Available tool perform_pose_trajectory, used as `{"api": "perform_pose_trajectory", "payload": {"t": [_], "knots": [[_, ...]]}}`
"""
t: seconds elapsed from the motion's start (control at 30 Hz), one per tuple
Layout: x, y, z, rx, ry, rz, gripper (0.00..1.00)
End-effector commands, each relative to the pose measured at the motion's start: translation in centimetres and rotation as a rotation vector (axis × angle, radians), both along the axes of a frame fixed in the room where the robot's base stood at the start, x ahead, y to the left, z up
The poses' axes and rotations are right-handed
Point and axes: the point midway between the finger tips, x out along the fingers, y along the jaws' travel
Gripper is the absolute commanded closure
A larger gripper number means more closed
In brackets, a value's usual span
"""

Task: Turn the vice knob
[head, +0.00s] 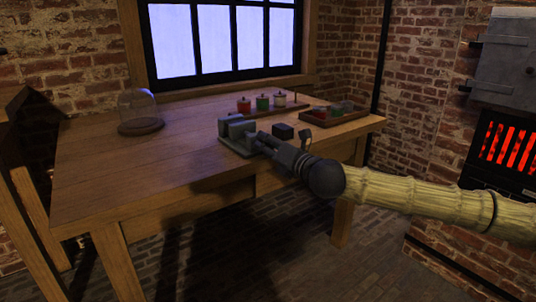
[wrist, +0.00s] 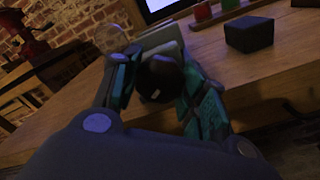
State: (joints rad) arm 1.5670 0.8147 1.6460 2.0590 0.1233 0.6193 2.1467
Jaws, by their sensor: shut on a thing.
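The grey vice (head: 236,128) stands on the wooden table near its front edge, its jaws upright. In the wrist view the dark round vice knob (wrist: 159,78) faces me, with a small light mark on it. My gripper (wrist: 158,92) has its teal-padded fingers on either side of the knob and is shut on it. In the head view my gripper (head: 262,143) reaches the front of the vice from the right, and it hides the knob there.
A dark block (head: 282,131) sits right of the vice. Behind are red, green and white jars (head: 262,103) and a wooden tray (head: 318,122) with blocks. A glass dome (head: 139,108) stands at left. A glowing furnace (head: 508,150) is at right. The table's left half is mostly clear.

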Motion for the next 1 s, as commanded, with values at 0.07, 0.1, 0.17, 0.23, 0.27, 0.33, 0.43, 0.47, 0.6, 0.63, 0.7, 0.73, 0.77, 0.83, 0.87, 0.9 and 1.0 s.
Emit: {"api": "perform_pose_trajectory", "payload": {"t": [0.07, 0.1, 0.17, 0.23, 0.27, 0.33, 0.43, 0.47, 0.6, 0.63, 0.7, 0.73, 0.77, 0.83, 0.87, 0.9, 1.0], "knots": [[0.01, 0.02, -0.58, 0.06, 0.045, 0.001, 0.81], [0.01, 0.03, -0.54, 0.091, 0.066, 0.0, 0.81], [0.01, 0.03, -0.54, 0.136, 0.1, 0.001, 0.81], [0.02, 0.04, -0.56, 0.191, 0.141, 0.0, 0.81], [0.02, 0.04, -0.55, 0.213, 0.156, 0.0, 0.81], [0.03, 0.05, -0.5, 0.266, 0.194, -0.001, 0.81], [0.04, 0.05, -0.5, 0.337, 0.247, 0.0, 0.81], [0.03, 0.04, -0.44, 0.357, 0.261, -0.001, 0.81], [0.05, 0.02, -0.38, 0.443, 0.323, -0.001, 0.81], [0.05, 0.02, -0.39, 0.459, 0.336, 0.0, 0.81], [0.05, -0.01, -0.3, 0.494, 0.36, -0.001, 0.81], [0.06, -0.01, -0.26, 0.508, 0.369, -0.001, 0.81], [0.06, -0.01, -0.26, 0.521, 0.379, -0.001, 0.81], [0.07, -0.01, -0.27, 0.546, 0.399, -0.001, 0.81], [0.07, -0.01, -0.24, 0.556, 0.406, -0.001, 0.81], [0.07, 0.0, -0.22, 0.567, 0.413, -0.002, 0.81], [0.06, 0.0, -0.19, 0.588, 0.429, -0.002, 0.81]]}}
